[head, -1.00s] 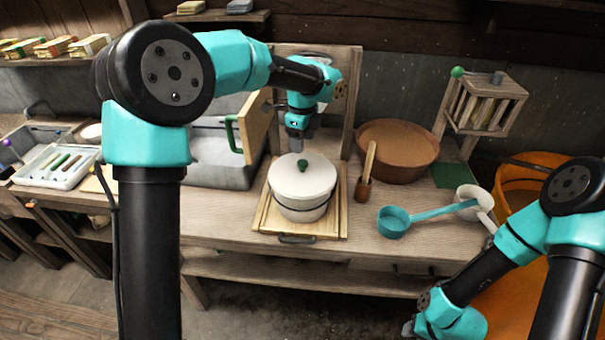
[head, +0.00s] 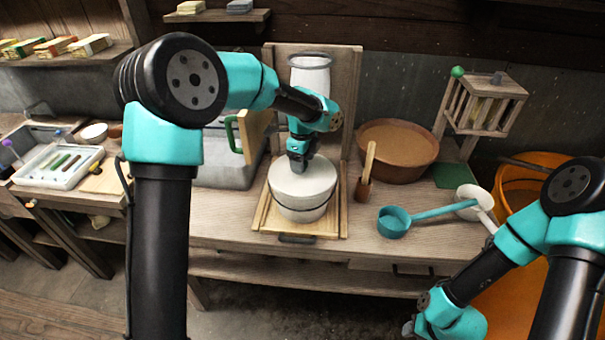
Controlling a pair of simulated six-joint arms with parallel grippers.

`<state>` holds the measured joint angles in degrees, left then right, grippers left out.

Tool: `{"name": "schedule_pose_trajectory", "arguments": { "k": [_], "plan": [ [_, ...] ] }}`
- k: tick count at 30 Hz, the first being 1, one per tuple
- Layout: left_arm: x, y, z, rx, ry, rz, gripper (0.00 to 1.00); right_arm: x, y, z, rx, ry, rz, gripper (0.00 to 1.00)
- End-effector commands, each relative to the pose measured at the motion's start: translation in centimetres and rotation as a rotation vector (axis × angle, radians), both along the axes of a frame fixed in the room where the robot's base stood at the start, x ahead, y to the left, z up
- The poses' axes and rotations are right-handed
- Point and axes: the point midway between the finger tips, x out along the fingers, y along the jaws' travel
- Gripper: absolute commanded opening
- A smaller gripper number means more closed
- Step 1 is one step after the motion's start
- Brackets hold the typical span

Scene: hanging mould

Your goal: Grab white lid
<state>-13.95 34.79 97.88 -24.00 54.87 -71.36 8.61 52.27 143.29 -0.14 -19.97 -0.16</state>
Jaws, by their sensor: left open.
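The white lid (head: 318,180) sits on a white pot (head: 302,210) that stands on a wooden board (head: 333,224) on the bench. The lid's green knob is now hidden behind my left gripper. My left gripper (head: 299,168) points down over the middle of the lid, right at the knob. Its jaws are open, and I cannot tell whether they touch the knob. My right gripper (head: 410,328) is low at the bottom right, away from the pot, and its jaws are too unclear to read.
A brown bowl (head: 412,142) and a small brown cup with a wooden handle (head: 363,190) stand right of the pot. A teal ladle (head: 394,226) and a white cup (head: 472,196) lie further right. A grey box with a wooden panel (head: 222,165) stands left.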

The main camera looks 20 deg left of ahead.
Motion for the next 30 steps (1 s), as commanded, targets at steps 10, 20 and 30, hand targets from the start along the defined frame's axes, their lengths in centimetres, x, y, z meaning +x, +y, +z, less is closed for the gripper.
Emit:
{"name": "schedule_pose_trajectory", "arguments": {
  "k": [10,20,30],
  "plan": [
    [-0.01,-0.01,-1.19,0.0,-0.001,-0.001,0.64,0.0,0.0,0.0,0.0,0.0,0.0,0.43],
    [0.0,-0.01,-1.17,0.0,-0.001,-0.001,0.58,0.0,0.0,0.0,0.0,0.0,0.0,0.43],
    [0.0,-0.01,-1.16,0.0,-0.001,-0.001,0.26,0.0,0.0,0.0,0.0,0.0,0.0,0.43]
  ]
}}
